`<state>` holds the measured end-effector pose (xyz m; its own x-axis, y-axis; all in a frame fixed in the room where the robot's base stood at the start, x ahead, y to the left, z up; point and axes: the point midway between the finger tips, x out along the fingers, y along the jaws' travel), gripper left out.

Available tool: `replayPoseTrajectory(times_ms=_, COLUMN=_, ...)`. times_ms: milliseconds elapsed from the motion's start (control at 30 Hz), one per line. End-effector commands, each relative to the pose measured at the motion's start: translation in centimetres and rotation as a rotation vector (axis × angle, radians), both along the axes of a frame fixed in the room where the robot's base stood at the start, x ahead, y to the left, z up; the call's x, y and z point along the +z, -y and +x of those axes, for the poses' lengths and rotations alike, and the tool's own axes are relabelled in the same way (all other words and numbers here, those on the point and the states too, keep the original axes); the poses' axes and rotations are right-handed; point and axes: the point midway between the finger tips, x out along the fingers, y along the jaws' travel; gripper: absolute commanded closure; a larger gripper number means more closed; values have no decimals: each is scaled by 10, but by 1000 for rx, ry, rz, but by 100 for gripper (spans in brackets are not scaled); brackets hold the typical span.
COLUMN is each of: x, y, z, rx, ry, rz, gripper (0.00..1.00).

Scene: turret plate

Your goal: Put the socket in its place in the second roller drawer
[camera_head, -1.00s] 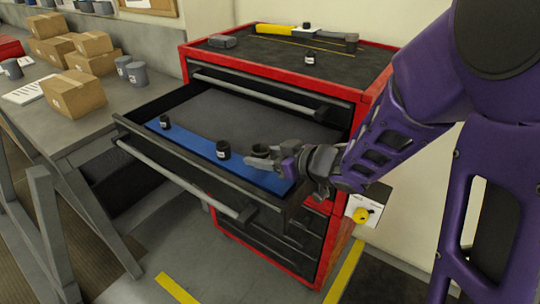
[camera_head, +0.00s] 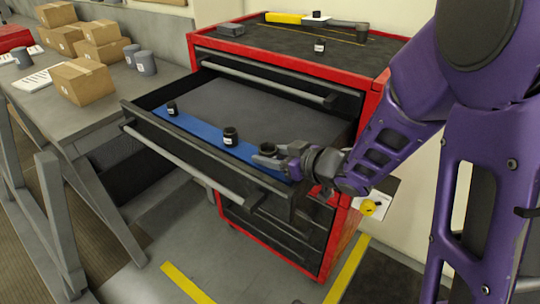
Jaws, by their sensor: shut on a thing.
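The second drawer (camera_head: 190,148) of the red roller cabinet is pulled out. A blue strip (camera_head: 203,131) lies along its front. Two black sockets stand on the strip, a left socket (camera_head: 172,109) and a middle socket (camera_head: 230,137). My gripper (camera_head: 267,156) is at the right end of the strip, shut on a third dark socket (camera_head: 267,149) that stands upright between the fingers. The fingers partly hide it, and I cannot tell whether its base touches the strip.
A workbench (camera_head: 50,112) with cardboard boxes (camera_head: 80,82) stands at the left. The drawer's rear is clear.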

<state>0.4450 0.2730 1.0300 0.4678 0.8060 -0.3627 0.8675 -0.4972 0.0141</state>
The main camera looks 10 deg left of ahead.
Motion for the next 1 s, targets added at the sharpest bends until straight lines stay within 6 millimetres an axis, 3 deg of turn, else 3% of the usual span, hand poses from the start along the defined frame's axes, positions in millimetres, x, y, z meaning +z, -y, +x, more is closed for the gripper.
replayPoseTrajectory(times_ms=33, x=-15, y=3, z=-6, rx=-5, ry=-34, rz=-15, gripper=41)
replayPoseTrajectory(times_ms=167, x=-16, y=3, z=-6, rx=-5, ry=-36, rz=-16, gripper=18)
replayPoseTrajectory(times_ms=200, x=-16, y=3, z=-6, rx=-5, ry=-36, rz=-16, gripper=16)
replayPoseTrajectory(times_ms=467, x=-16, y=3, z=-6, rx=-4, ry=-37, rz=-16, gripper=16)
replayPoseTrajectory(times_ms=667, x=3, y=3, z=-6, rx=-4, ry=-35, rz=-17, gripper=16)
replayPoseTrajectory(times_ms=1000, x=34, y=67, z=-40, rx=-8, ry=-24, rz=-11, gripper=16)
